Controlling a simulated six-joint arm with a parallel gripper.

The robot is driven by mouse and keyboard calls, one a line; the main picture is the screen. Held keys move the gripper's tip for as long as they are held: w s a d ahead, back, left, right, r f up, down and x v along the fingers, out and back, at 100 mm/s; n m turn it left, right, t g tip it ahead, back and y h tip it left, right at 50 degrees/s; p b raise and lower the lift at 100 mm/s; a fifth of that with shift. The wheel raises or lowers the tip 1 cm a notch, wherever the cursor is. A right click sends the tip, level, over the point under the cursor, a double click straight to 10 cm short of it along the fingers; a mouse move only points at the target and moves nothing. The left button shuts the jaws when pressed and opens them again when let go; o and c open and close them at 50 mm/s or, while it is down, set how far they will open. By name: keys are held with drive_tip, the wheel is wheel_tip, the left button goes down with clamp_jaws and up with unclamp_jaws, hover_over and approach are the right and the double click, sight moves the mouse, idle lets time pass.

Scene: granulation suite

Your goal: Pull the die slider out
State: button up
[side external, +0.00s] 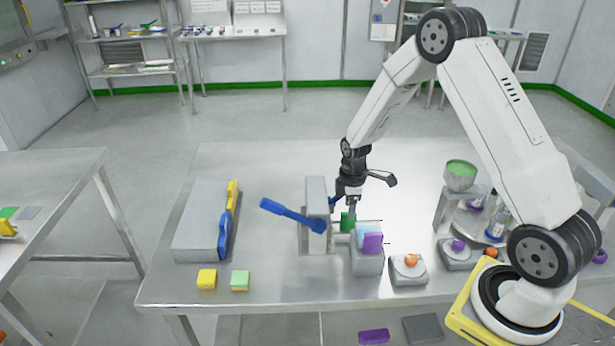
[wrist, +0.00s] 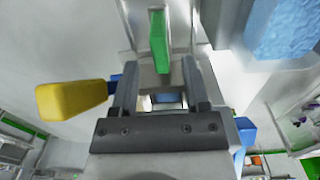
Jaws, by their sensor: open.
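A green upright piece (side external: 347,222), which I take to be the die slider's grip, sits at the side of the grey press (side external: 317,215) on the steel table. My gripper (side external: 353,208) is directly above it, pointing down. In the wrist view, my gripper (wrist: 157,68) is open, with one finger on each side. The green piece (wrist: 158,40) shows as a narrow bar between and just beyond the fingertips, with gaps at both sides. I cannot tell how far down the fingers reach alongside it. The slider's body is mostly hidden.
A blue lever (side external: 290,214) sticks out left from the press. A grey block with a light-blue bin (side external: 368,232) and a purple piece (side external: 373,243) stands close right. A grey case (side external: 203,222) lies left. A yellow handle (wrist: 72,100) shows beside the fingers.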

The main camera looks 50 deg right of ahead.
sight(348, 229)
drive_tip(key=shift+f, duration=3.05)
clamp_jaws()
